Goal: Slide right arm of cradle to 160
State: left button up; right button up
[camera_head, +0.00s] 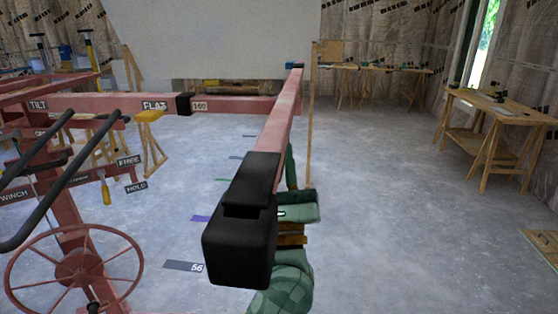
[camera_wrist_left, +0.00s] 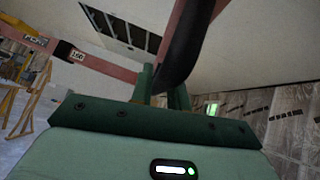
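The cradle's right arm (camera_head: 283,130) is a pink-red bar that runs from the crossbar's right end toward me and ends in a black cap (camera_head: 240,230). The "160" label (camera_head: 199,106) sits on the crossbar (camera_head: 235,105), left of that arm, beside a black collar (camera_head: 184,104). The label also shows in the left wrist view (camera_wrist_left: 77,56). My left gripper (camera_head: 291,165), green, is upright close to the arm's right side, partly hidden by it. In the left wrist view its two fingers (camera_wrist_left: 162,88) stand apart near a black part; contact is unclear. My right gripper is not in view.
A red handwheel (camera_head: 78,268) and black handles (camera_head: 50,180) stand at the left. A large pale panel (camera_head: 210,40) is behind. A workbench (camera_head: 495,105) stands at the right. The floor between is clear, with a "56" marker (camera_head: 184,266) on it.

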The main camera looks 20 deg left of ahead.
pick_arm(q)
jog(key=o, duration=0.4)
jog(key=shift+c, duration=0.2)
pick_arm(e)
jog(key=shift+d, duration=0.2)
jog(key=shift+d, duration=0.15)
pick_arm(q)
jog(key=shift+s+f, duration=0.1)
jog(key=shift+s+d+f, duration=0.15)
jog(key=shift+s+f, duration=0.05)
jog(key=shift+f, duration=0.1)
jog(key=b+v, duration=0.3)
jog(key=v, duration=1.2)
jog(key=shift+s+b, duration=0.15)
jog(key=shift+b, duration=0.25)
pick_arm(e)
jog(key=f, duration=0.2)
jog(key=s+f, duration=0.1)
jog(key=shift+f, duration=0.35)
pick_arm(q)
jog(key=shift+d, duration=0.1)
